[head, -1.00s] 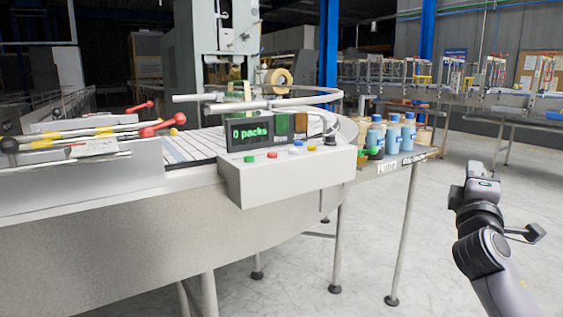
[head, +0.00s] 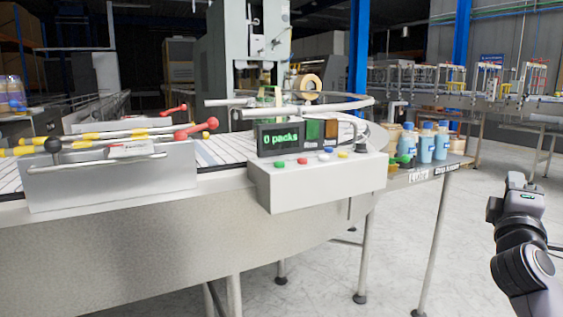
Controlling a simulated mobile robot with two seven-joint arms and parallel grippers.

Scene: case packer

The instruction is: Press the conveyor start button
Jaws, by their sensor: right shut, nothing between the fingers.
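The control box (head: 318,186) is a white sloped console at the conveyor's front edge. No label can be read on the buttons. A display (head: 279,138) behind them reads "0 packs". My right gripper (head: 516,181) is shut and empty at the far right, over open floor, well apart from the box. My left gripper is out of view.
The conveyor (head: 225,149) curves behind the box. A guard with red-tipped levers (head: 95,183) stands at left. Blue-capped bottles (head: 426,146) stand on a side shelf (head: 425,170) right of the box. The floor (head: 400,245) at right is clear around the table legs.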

